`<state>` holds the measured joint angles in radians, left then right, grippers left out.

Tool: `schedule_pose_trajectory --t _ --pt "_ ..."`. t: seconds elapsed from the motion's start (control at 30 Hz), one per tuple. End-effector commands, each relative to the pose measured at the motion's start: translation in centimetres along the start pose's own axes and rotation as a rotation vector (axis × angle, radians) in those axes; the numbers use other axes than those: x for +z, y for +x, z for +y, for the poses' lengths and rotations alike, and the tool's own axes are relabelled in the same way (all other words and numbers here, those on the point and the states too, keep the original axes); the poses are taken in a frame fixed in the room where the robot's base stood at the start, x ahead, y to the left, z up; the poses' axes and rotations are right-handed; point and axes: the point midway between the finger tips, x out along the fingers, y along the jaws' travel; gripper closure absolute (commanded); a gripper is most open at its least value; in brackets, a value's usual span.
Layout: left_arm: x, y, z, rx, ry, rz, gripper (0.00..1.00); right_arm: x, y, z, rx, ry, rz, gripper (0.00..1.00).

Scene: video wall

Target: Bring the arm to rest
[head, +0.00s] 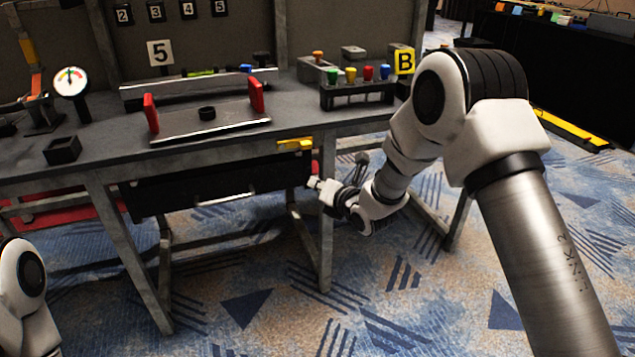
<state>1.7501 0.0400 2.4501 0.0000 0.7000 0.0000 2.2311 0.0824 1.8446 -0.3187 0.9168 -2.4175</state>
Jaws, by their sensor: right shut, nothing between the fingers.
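My right arm (405,145) reaches in from the right and bends down at the bench's front. Its gripper (316,183) is small in view, shut and empty, beside the right end of the black drawer front (215,183) below the bench top. A red part shows just behind the gripper; I cannot tell whether they touch. Only a piece of my left arm (22,290) shows at the lower left edge, and its gripper is out of view.
The grey workbench (290,128) carries a tray with red ends (205,125), a gauge (70,82), a small black box (62,150) and a rack with coloured knobs (357,92). A yellow piece (295,144) sits at its front edge. Carpet (400,300) in front is open.

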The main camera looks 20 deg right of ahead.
Motion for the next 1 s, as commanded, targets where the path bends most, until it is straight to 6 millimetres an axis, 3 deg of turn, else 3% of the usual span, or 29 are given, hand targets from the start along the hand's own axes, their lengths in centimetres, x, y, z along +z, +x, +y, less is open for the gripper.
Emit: schedule_pose_trajectory --t 0.33,0.47,0.57,0.67,0.8,0.87,0.9,1.0 --pt "0.0 0.1 0.0 0.0 0.0 0.0 0.6 -0.1 0.1 -0.1 -0.001 0.001 0.001 1.0" --pt "0.0 0.1 0.0 0.0 0.0 0.0 0.6 -2.8 0.3 -1.9 -0.027 0.009 0.042 1.0" --pt "0.0 0.1 0.0 0.0 0.0 0.0 0.6 -8.4 -0.5 -5.1 -0.084 0.029 0.132 1.0" --pt "0.0 0.1 0.0 0.0 0.0 0.0 0.6 -15.8 -3.5 -9.2 -0.193 0.091 0.259 1.0" --pt "0.0 0.0 0.0 0.0 0.0 0.0 0.6 -25.4 -10.5 -14.3 -0.437 0.407 0.401 1.0" --pt "0.0 0.0 0.0 0.0 0.0 0.0 0.6 -29.0 -14.3 -16.0 -0.581 0.599 0.428 1.0" --pt "0.0 0.0 0.0 0.0 0.0 0.0 0.6 -31.1 -17.2 -17.0 -0.693 0.744 0.429 1.0" --pt "0.0 0.0 0.0 0.0 0.0 0.0 0.6 -35.2 -24.5 -18.5 -1.004 1.133 0.336 1.0"
